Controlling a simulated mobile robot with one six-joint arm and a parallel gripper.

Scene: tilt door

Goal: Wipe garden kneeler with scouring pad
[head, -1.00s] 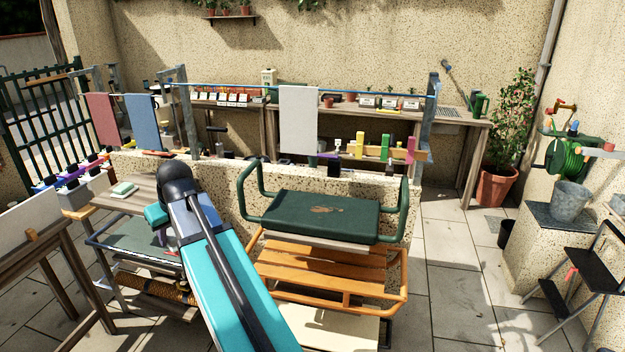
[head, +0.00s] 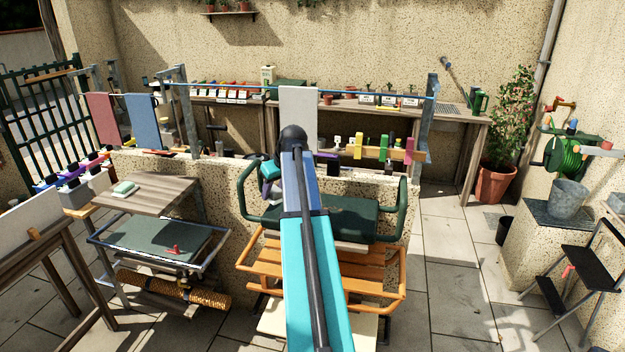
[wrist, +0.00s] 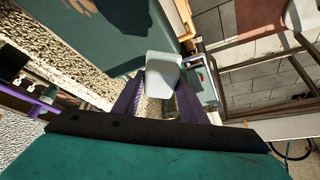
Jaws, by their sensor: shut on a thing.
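The garden kneeler (head: 350,217) has a dark green pad and green tube handles. It stands at the centre of the head view, its middle hidden behind my arm. In the wrist view its green pad (wrist: 115,38) fills the upper left, with a brown mark (wrist: 84,6) at the top edge. My gripper (wrist: 162,85), with purple fingers, is shut on a pale block, which I take for the scouring pad (wrist: 164,68). In the head view my gripper (head: 268,188) is at the kneeler's left end, partly hidden by my arm. I cannot tell whether the pad touches the kneeler.
An orange slatted rack (head: 272,262) is below the kneeler. A side table (head: 160,191) at left holds a pale green block (head: 125,188). A low wall (head: 222,180) runs behind. A white cloth (head: 298,112) hangs above.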

